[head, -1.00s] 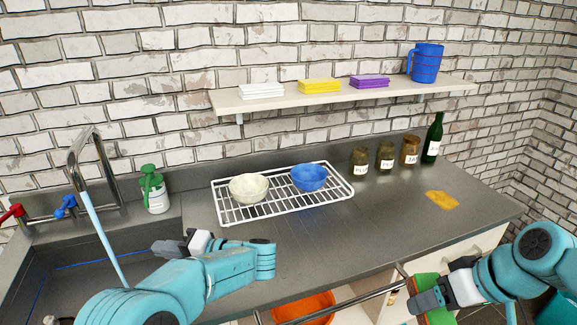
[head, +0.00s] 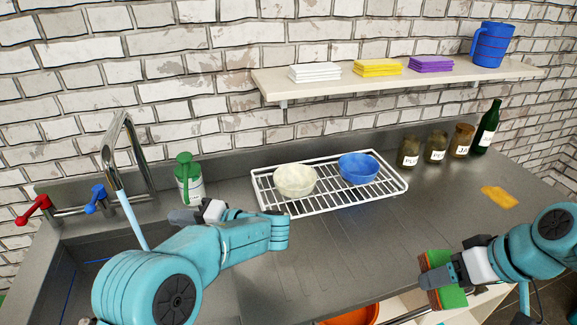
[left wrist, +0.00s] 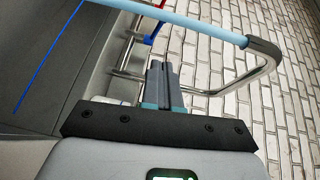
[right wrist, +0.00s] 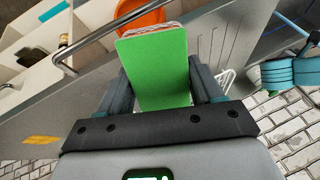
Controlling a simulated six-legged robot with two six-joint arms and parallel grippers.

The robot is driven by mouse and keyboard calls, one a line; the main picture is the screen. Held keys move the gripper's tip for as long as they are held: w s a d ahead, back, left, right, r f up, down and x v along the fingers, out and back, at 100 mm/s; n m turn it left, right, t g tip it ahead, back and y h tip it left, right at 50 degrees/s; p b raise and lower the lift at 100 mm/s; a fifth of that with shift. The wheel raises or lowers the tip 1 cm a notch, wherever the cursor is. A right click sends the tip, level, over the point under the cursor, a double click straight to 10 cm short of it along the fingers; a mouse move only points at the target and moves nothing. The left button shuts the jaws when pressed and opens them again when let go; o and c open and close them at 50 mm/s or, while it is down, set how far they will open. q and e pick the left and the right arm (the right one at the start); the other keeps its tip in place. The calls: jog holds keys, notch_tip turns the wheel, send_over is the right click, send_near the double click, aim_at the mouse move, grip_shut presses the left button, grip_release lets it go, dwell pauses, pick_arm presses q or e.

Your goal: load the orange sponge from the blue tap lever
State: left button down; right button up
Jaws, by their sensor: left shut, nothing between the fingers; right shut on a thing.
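My right gripper (head: 438,278) is shut on a sponge (head: 449,297) with a green face and an orange-brown layer, at the counter's front edge. In the right wrist view the sponge's green face (right wrist: 155,68) lies between the fingers. The blue tap lever (head: 97,198) is at the sink's back, right of the red lever (head: 36,207). It also shows in the left wrist view (left wrist: 153,36), just beyond my left fingers. My left gripper (head: 180,216) is shut and empty, in front of the green soap bottle (head: 188,178). A pale blue water stream (head: 131,220) hangs from the spout.
A white rack (head: 330,203) holds a cream bowl (head: 295,181) and a blue bowl (head: 358,169). Jars and a green bottle (head: 487,127) stand at the back right. A yellow cloth (head: 499,197) lies on the counter. An orange bowl (head: 350,317) is below the edge. The middle counter is clear.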

jog(key=shift+w, duration=0.1)
jog(key=shift+s+r, duration=0.15)
jog(key=shift+s, duration=0.05)
notch_tip(320, 180, up, 4)
jog(key=p, duration=0.4)
pick_arm(q)
jog(key=x, duration=2)
jog(key=shift+s, duration=0.15)
